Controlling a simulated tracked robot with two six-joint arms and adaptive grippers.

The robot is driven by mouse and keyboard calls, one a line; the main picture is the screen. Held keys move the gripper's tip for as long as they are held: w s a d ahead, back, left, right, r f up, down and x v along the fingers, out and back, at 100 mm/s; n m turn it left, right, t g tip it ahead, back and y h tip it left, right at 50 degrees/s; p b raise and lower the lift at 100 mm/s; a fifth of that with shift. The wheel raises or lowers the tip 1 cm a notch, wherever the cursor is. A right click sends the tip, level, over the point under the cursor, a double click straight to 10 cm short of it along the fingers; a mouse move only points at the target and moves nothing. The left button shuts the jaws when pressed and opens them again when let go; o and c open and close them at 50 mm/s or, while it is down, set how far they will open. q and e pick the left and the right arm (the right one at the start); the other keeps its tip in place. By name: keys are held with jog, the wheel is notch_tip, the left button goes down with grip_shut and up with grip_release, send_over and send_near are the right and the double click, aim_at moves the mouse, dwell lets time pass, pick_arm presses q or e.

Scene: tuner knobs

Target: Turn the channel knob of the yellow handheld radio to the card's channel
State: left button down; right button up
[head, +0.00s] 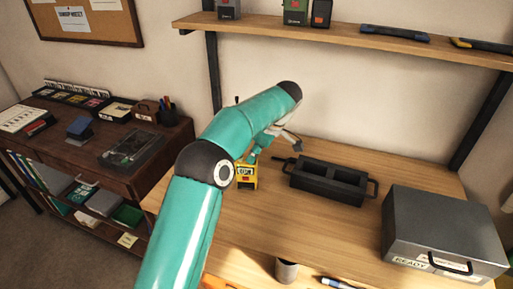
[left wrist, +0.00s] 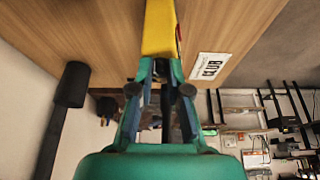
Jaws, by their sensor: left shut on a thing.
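The yellow handheld radio (head: 246,181) stands on the wooden table, partly hidden behind my teal left arm. In the left wrist view the radio's yellow body (left wrist: 159,28) runs up from between my fingers. My left gripper (head: 253,157) is at the radio's top; it also shows in the left wrist view (left wrist: 160,82). Its fingers are shut on the radio's channel knob, which they mostly hide, so I cannot read its setting. A white card (left wrist: 209,67) with dark lettering like "CLUB" shows beside the radio in the left wrist view. My right gripper is not in view.
A black open holder with handles (head: 328,183) stands right of the radio. A grey metal box (head: 443,228) is farther right. A cup (head: 286,272) is at the front. A shelf (head: 350,37) hangs above. Bare tabletop lies between holder and cup.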

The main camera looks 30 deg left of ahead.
pick_arm(q)
jog(key=shift+w+r+n+g+p, duration=0.15)
jog(key=shift+n+g+p, duration=0.25)
jog(key=shift+n+p, duration=0.65)
jog(key=shift+n+h+p, duration=0.3)
jog(key=shift+n+p, duration=0.05)
jog(key=shift+p, duration=0.1)
jog(key=c, duration=1.1)
grip_release()
